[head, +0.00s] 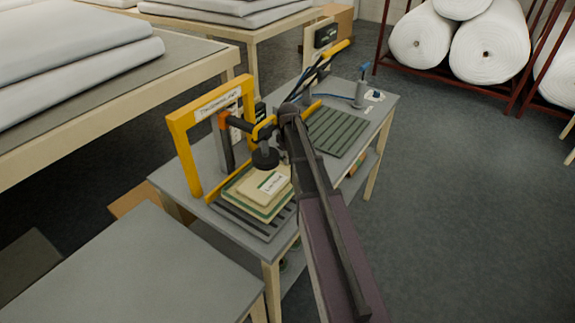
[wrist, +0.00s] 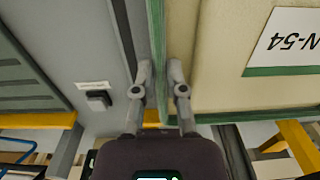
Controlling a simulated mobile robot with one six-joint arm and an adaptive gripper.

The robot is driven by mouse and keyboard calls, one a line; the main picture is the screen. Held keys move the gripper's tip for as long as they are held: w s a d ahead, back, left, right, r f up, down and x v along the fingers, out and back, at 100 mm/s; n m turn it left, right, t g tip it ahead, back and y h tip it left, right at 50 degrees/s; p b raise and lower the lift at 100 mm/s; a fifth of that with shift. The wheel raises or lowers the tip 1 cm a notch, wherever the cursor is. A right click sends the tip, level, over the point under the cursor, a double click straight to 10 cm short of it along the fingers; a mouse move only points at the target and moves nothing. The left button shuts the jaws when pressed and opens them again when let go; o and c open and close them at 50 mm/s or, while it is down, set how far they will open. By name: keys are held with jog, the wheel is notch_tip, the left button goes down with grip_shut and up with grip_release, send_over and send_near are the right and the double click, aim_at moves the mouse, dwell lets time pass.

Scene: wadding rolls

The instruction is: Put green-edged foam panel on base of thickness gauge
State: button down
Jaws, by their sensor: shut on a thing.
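A cream green-edged foam panel (head: 236,193) lies over the slotted grey base (head: 229,213) of the thickness gauge, under its round dark presser foot (head: 265,158). A smaller cream piece with a white label (head: 271,182) lies on top; it also shows in the wrist view (wrist: 285,40). The gauge has a yellow frame (head: 185,150). In the wrist view my gripper (wrist: 160,75) is shut on the green edge of the panel (wrist: 215,60), one finger each side. In the head view my arm hides the fingers. Whether the panel rests fully on the base cannot be told.
A dark green ribbed mat (head: 338,130) and a small blue-grey device (head: 361,92) stand further back on the grey table (head: 378,103). Another grey table (head: 130,265) is at the front left. White rolls (head: 490,45) sit on red racks. Open floor lies to the right.

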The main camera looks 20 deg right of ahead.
jog(key=shift+f+b, duration=0.3)
jog(key=shift+f, duration=0.3)
jog(key=c, duration=0.7)
grip_release()
notch_tip(320, 180, up, 12)
jog(key=p, duration=1.2)
